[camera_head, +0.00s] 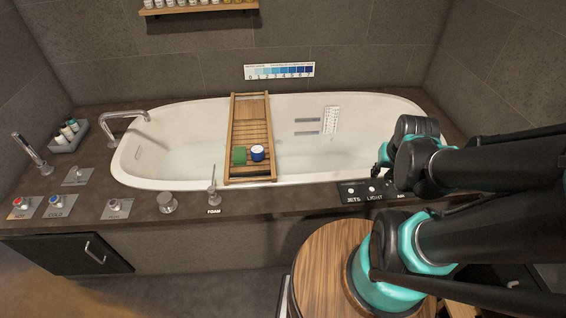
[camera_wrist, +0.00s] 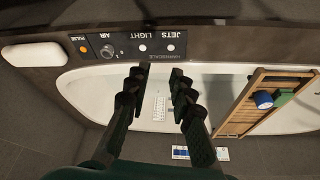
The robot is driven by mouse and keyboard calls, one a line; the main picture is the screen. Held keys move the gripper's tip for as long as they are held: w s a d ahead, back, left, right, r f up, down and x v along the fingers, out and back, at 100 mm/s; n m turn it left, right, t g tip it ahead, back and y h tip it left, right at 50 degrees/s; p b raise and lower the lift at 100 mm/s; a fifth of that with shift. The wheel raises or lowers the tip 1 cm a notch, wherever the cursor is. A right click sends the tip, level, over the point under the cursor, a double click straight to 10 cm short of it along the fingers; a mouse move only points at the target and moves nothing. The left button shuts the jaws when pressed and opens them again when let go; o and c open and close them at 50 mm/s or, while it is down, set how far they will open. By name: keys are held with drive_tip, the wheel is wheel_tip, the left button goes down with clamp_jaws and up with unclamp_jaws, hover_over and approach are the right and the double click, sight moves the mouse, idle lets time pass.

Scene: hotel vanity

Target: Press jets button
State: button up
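The JETS button (camera_head: 351,191) is a small pale round button above its label on a black control panel (camera_head: 362,195) at the tub's front edge. In the wrist view, which is upside down, the JETS button (camera_wrist: 171,47) is right of the white LIGHT button (camera_wrist: 143,48). My gripper (camera_wrist: 158,75) is open and empty there, its two fingertips apart and pointing toward the panel, below both buttons in the picture. In the head view my gripper (camera_head: 381,168) is over the tub's rim near the panel, partly hidden by my arm. I see no contact with a button.
The panel also carries an AIR knob (camera_wrist: 108,51) and an orange PULSE button (camera_wrist: 83,50). A wooden bath tray (camera_head: 237,131) with a green block and a blue-and-white jar spans the white tub (camera_head: 190,172). The FOAM lever (camera_head: 212,190) and taps stand to the left.

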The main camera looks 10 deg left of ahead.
clamp_jaws()
idle(1.1)
